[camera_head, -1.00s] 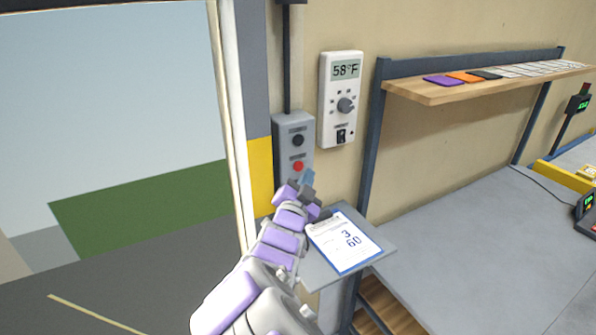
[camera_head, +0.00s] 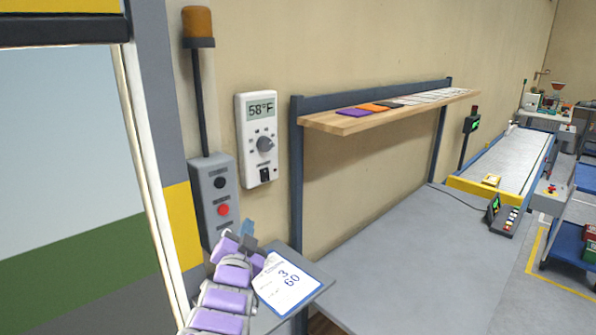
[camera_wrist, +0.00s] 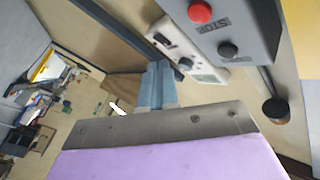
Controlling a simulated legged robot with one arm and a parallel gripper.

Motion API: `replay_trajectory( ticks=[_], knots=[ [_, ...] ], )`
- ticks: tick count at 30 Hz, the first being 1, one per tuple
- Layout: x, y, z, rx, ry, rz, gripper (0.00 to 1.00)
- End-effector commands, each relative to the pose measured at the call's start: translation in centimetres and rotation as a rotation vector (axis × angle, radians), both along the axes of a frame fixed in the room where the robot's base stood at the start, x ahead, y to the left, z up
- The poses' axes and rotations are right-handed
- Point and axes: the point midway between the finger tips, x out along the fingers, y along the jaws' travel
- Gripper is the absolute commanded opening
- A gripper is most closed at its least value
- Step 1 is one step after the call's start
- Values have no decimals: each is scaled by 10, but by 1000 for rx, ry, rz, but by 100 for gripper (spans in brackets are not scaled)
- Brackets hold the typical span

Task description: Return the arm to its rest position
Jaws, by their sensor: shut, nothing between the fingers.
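My gripper (camera_head: 246,231) is at the end of my purple and white arm, in the lower left of the head view.
A thermostat (camera_head: 257,139) reading 58°F hangs on the wall. A wooden shelf (camera_head: 390,112) with coloured cards stands over a grey table (camera_head: 420,255). A conveyor (camera_head: 505,162) and blue carts are farther right. A doorway frame (camera_head: 150,180) is at the left.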

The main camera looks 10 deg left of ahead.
Motion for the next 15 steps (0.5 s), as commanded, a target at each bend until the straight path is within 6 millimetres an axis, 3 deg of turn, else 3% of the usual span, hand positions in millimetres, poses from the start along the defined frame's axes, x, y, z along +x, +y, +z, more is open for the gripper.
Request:
replay_trajectory(
  ticks=[4, 8, 11, 15],
  knots=[
    [9, -41, -15, -60, 168, 7, 0],
    [-1, -86, -41, -136, 381, 39, 0],
    [-21, -119, -64, -193, 548, 73, 0],
    [-67, -162, -92, -271, 776, 132, 0]
  ],
)
